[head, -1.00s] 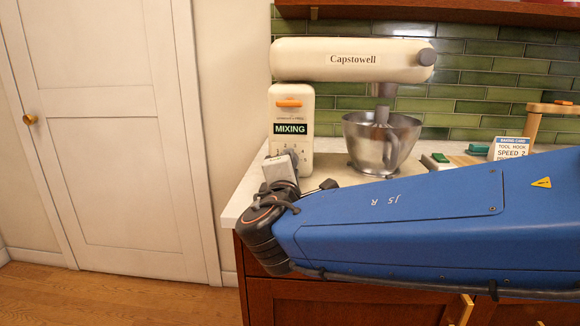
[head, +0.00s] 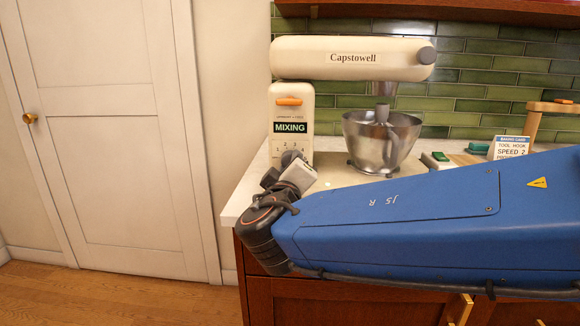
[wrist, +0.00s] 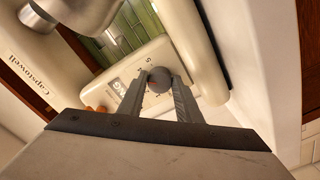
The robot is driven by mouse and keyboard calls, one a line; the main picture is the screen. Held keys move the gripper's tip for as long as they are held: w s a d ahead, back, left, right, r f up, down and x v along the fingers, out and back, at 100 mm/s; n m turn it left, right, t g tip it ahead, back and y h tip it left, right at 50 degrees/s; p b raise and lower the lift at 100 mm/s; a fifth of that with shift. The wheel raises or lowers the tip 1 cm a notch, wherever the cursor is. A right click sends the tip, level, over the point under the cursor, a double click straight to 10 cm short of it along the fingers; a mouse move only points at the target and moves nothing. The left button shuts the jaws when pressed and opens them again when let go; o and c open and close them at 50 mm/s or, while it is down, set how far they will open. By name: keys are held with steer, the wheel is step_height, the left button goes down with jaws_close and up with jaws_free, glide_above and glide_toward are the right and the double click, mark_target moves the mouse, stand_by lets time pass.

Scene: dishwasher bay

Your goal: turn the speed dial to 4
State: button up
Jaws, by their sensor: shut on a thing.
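The cream stand mixer (head: 345,60) stands on the counter, and its display (head: 290,128) reads MIXING. The grey round speed dial (wrist: 159,80) is on the mixer's column, low below the display, with printed numbers around it. In the head view the dial (head: 290,157) is partly covered by my gripper (head: 292,162). In the wrist view my gripper (wrist: 160,88) has its two fingers on either side of the dial, shut on it. The wrist is rolled, so the mixer looks tilted there. I cannot tell which number the dial points at.
The steel bowl (head: 375,145) sits under the mixer head. An orange lever (head: 288,101) is above the display. A card (head: 510,147) reading "SPEED 2" stands to the right, by a green-topped item (head: 440,157). My blue arm spans the counter's front.

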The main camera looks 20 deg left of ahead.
steer(key=shift+f+m, duration=0.15)
steer(key=shift+m, duration=1.35)
steer(key=o, duration=1)
steer(key=v, duration=1.7)
steer(key=shift+s, duration=0.25)
